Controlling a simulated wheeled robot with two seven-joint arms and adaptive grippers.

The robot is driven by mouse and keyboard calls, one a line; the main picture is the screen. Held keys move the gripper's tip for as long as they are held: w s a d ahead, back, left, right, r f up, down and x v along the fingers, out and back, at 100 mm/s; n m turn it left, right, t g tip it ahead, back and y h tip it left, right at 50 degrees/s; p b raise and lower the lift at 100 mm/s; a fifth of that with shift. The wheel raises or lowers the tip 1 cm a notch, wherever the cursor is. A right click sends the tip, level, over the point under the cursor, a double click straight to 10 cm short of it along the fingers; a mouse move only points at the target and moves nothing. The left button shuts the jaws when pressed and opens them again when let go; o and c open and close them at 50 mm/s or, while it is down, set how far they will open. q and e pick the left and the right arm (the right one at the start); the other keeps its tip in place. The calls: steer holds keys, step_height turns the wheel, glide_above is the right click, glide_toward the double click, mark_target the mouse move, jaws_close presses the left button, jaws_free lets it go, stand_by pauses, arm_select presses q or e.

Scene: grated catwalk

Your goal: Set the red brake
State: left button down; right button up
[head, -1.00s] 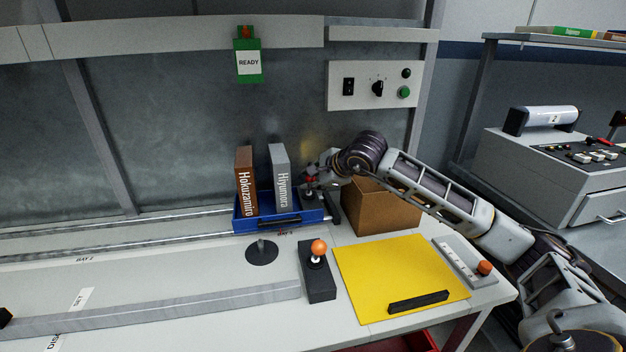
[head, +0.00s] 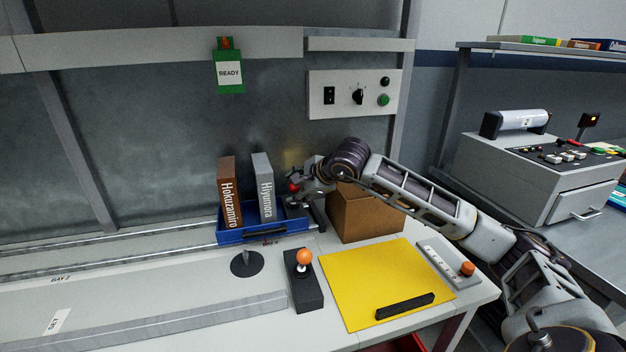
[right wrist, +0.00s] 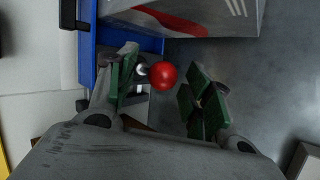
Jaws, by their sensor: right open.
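The red brake is a red ball knob (head: 293,187) on a short lever at the right end of the blue tray (head: 233,237). It also shows in the right wrist view (right wrist: 164,75), with a pale stem to its left. My right gripper (head: 297,189) is at the knob. In the right wrist view its green-padded fingers (right wrist: 163,92) are open, one on each side of the knob, with a gap to the right finger. Whether the left finger touches the knob or stem I cannot tell. My left gripper is out of view.
The tray holds a brown book (head: 229,192) and a grey book (head: 264,188). A cardboard box (head: 366,216) stands right of it, under my right arm. In front are an orange-knobbed joystick (head: 304,258), a black disc with a post (head: 247,264) and a yellow mat (head: 370,282).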

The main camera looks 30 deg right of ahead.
steer(key=v, duration=1.1)
stand_by(0.7)
steer(key=shift+s+r, duration=0.15)
stand_by(0.7)
